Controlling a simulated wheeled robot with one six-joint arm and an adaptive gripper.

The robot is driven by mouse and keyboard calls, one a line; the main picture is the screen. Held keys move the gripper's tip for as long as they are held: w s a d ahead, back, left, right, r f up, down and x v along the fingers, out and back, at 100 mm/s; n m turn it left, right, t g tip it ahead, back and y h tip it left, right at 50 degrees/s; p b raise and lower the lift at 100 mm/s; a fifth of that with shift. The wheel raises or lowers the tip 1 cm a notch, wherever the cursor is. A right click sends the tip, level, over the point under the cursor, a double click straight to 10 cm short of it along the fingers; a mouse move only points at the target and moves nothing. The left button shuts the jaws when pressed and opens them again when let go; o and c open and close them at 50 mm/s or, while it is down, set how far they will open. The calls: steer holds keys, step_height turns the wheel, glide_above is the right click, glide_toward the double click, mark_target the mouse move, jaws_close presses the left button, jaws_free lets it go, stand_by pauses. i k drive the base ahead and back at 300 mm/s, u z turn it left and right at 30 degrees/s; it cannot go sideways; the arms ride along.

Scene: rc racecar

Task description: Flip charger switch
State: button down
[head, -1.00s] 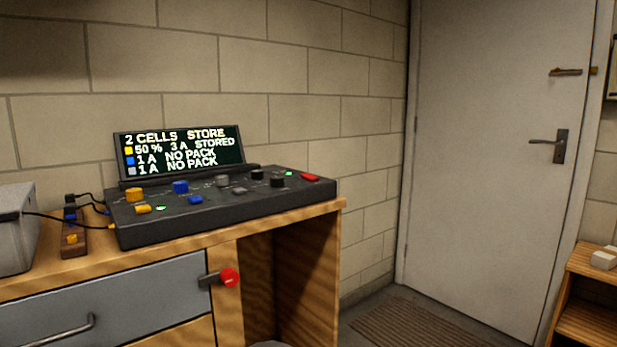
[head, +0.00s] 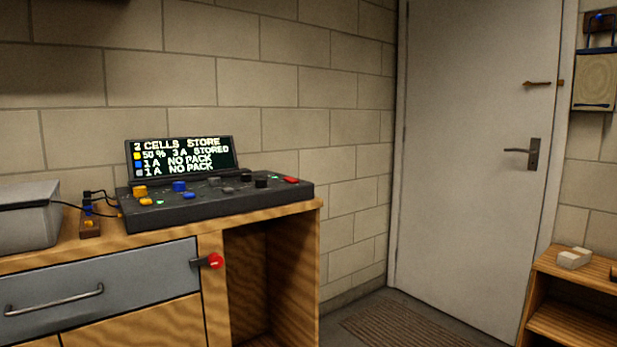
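The charger (head: 210,208) is a dark sloped console on the wooden bench. It carries yellow, blue, grey and black knobs and buttons, small green lights, and a red switch (head: 290,180) at its right end. Its screen (head: 182,157) reads "2 CELLS STORE", "50 % 3 A STORED", and "1 A NO PACK" twice. The red switch is too small to tell its position. My gripper is not in view.
The bench (head: 262,222) has a grey drawer (head: 95,280) and a red-knobbed latch (head: 214,261). A grey box (head: 28,215) and a small wooden block with cables (head: 90,225) stand left of the charger. A closed door (head: 465,150) and low shelf (head: 583,285) stand right.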

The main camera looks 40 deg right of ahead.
mark_target(289, 179)
steer(key=z, duration=0.3)
steer(key=i, duration=1.05)
steer(key=u, duration=0.15)
